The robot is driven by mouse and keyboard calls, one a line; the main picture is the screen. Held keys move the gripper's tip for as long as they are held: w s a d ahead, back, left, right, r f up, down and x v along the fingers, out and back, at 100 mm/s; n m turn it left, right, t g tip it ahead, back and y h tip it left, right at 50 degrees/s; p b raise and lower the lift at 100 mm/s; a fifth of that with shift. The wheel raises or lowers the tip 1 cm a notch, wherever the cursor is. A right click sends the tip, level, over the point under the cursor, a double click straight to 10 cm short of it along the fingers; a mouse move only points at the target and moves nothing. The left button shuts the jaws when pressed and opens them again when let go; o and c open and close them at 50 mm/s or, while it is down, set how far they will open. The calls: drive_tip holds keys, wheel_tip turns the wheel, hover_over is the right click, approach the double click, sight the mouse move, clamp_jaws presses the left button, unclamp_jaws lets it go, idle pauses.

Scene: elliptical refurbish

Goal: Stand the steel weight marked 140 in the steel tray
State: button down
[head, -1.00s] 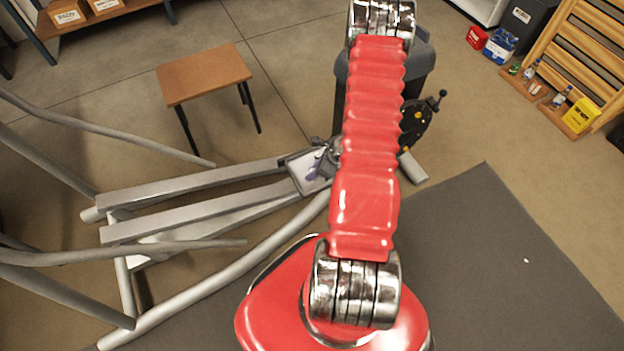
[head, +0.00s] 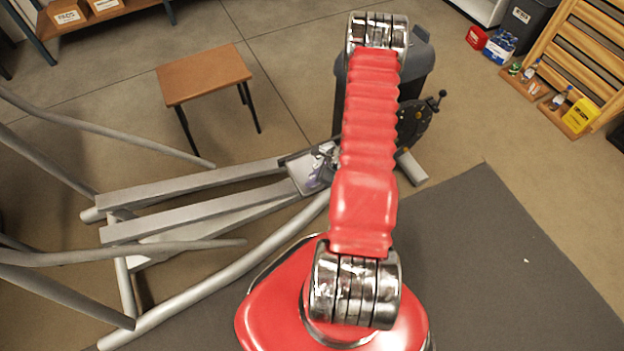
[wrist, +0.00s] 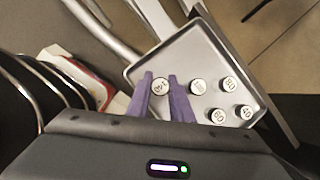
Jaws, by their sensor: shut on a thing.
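In the wrist view, my gripper (wrist: 160,84) has two purple fingers closed around a round steel weight (wrist: 160,88). Its pale top carries a dark number that is turned and too small to read surely. The weight is over the near left part of the steel tray (wrist: 148,62); whether its base touches the tray floor I cannot tell. The tray also shows in the head view (head: 307,176), on the grey machine frame. My gripper in the head view is mostly hidden by my red arm.
Several other weights stand in the tray right of my gripper: one close by (wrist: 198,86), then ones that seem marked 80 (wrist: 229,84), 60 (wrist: 218,115) and 40 (wrist: 246,112).

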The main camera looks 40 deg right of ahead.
drive_tip(key=c, duration=1.6)
unclamp_jaws()
drive_tip(key=shift+r, duration=0.1)
drive_tip(key=v, duration=1.2)
